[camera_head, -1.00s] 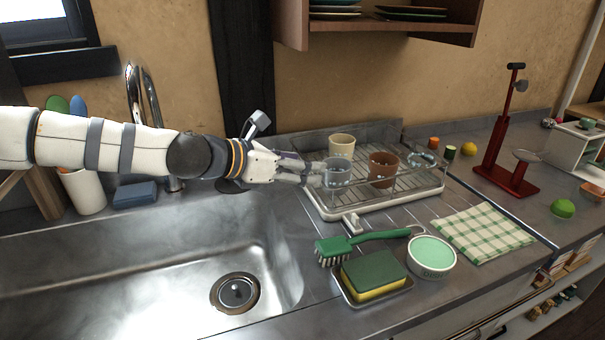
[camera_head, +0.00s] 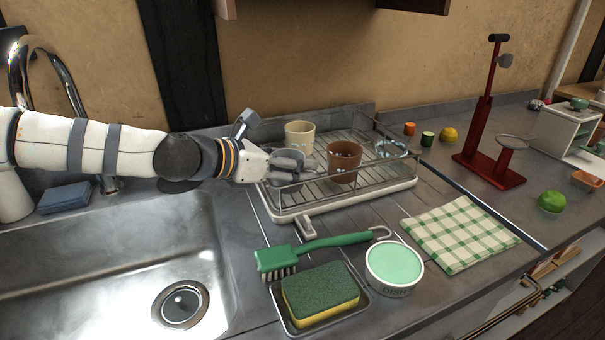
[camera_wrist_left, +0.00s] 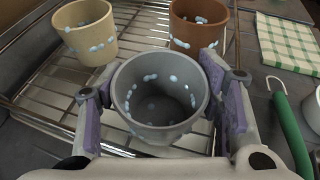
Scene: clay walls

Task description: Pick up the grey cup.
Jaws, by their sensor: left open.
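The grey cup (camera_wrist_left: 158,98) stands upright in the wire dish rack, with pale blue drops on its inside. It sits between the two purple-padded fingers of my left gripper (camera_wrist_left: 160,108) in the left wrist view. The fingers are open, one on each side; I cannot tell whether either touches the cup. In the head view the left gripper (camera_head: 272,170) reaches in from the left over the rack's near left part, and its fingers partly hide the grey cup (camera_head: 288,158). My right gripper is not in view.
A cream cup (camera_head: 299,135) stands behind the grey cup and a brown cup (camera_head: 344,162) to its right, both in the rack (camera_head: 345,205). A green brush (camera_head: 320,245), sponge (camera_head: 320,292) and green-topped bowl (camera_head: 394,266) lie in front. The sink (camera_head: 90,260) is left.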

